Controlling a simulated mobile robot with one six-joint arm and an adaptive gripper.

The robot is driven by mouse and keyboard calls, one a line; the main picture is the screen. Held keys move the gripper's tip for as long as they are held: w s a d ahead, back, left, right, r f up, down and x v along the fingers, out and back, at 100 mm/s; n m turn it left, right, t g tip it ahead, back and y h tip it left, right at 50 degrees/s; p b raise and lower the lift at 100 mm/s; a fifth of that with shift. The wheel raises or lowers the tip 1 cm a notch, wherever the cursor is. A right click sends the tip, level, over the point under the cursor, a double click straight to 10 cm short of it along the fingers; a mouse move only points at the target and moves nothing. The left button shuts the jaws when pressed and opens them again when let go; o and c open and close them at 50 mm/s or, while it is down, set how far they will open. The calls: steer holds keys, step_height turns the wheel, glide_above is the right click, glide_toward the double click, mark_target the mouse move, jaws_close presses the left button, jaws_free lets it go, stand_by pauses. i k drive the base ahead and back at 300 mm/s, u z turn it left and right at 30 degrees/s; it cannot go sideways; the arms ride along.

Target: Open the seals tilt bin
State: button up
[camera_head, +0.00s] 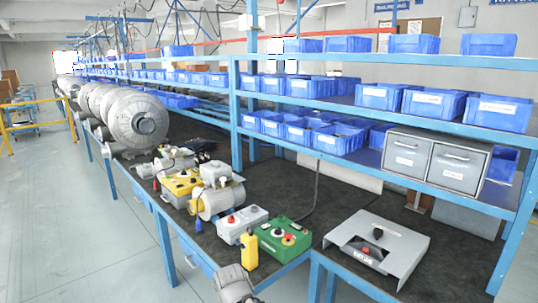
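A grey metal cabinet with two tilt bins stands on the lower shelf at the right. Its left bin (406,156) and right bin (455,169) each have a bar handle near the top and a small white label. Both fronts look closed. The labels are too small to read, so I cannot tell which bin is the seals one. A grey end part of my arm, which seems to be my gripper (235,284), shows at the bottom edge, low and far to the left of the cabinet. Its fingers cannot be made out.
Blue bins (435,102) fill the shelves above and left of the cabinet. The dark bench below bears a grey sloped box with a red knob (378,233), a green control box (285,238), a yellow upright device (249,247) and motors (216,196). The floor at left is clear.

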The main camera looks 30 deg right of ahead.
mark_target(456, 175)
steer(key=z, duration=1.95)
